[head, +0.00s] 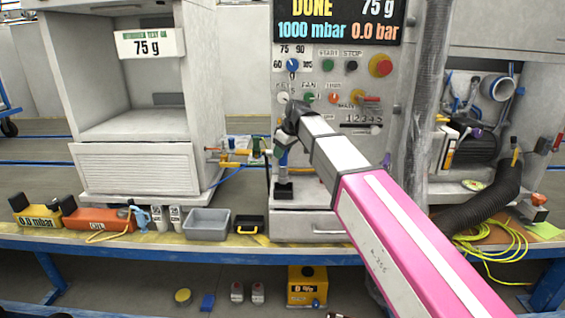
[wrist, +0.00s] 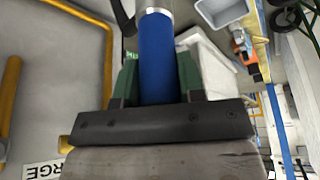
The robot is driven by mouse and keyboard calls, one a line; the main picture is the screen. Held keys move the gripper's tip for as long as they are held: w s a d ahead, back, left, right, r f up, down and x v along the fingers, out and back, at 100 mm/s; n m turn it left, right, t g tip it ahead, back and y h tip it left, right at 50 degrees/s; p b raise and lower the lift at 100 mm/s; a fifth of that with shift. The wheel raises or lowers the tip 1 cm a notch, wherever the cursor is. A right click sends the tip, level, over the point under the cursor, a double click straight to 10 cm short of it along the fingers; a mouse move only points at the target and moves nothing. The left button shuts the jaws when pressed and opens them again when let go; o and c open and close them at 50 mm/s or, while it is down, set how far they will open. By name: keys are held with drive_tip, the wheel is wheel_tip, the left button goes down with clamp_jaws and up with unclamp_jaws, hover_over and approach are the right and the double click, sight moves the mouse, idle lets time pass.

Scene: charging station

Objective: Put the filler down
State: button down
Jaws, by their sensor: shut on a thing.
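The filler (wrist: 157,60) appears to be the blue cylinder with a silver rim in the wrist view. My gripper (wrist: 158,72) is shut on it, with a green finger on each side. In the head view, my gripper (head: 281,146) is in front of the grey control panel, above the drawer unit. A small blue part (head: 282,157) shows just below it, above a black block (head: 283,190). I cannot tell whether the filler touches anything below, as its far end is not clear.
The control panel (head: 335,75) with knobs and buttons stands behind my gripper. Brass fittings (head: 232,155) stick out close on the left. A grey tray (head: 207,223) and an orange case (head: 97,219) lie on the bench. A black hose (head: 480,205) is at the right.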

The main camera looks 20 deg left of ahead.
sight(282, 161)
drive_tip(key=shift+w+f, duration=0.1)
drive_tip(key=shift+f, duration=1.95)
drive_tip(key=c, duration=0.7)
unclamp_jaws()
drive_tip(key=shift+f, duration=0.1)
drive_tip(key=shift+c, duration=0.2)
drive_tip(key=v, duration=1.2)
